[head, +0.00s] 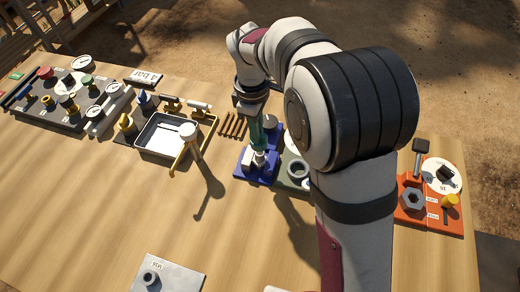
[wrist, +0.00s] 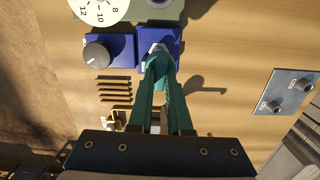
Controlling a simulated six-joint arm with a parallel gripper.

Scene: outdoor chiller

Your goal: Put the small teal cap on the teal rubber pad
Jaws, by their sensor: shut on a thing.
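My gripper (wrist: 158,80) has long teal fingers that point down at the blue base in the wrist view. It is shut on a small teal piece (wrist: 157,71) between the fingertips, apparently the small teal cap, though its colour blends with the fingers. In the head view my gripper (head: 258,145) is just above a pale metal fitting (head: 259,159) on the blue base (head: 249,171). The fitting (wrist: 160,48) also shows beyond the fingertips in the wrist view. I cannot tell whether the cap touches it. I cannot make out the teal rubber pad in either view.
A gauge panel (head: 62,125) is at far left. An orange base (head: 411,216) is at right, a grey plate (head: 182,277) in front. The table's front left is clear.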

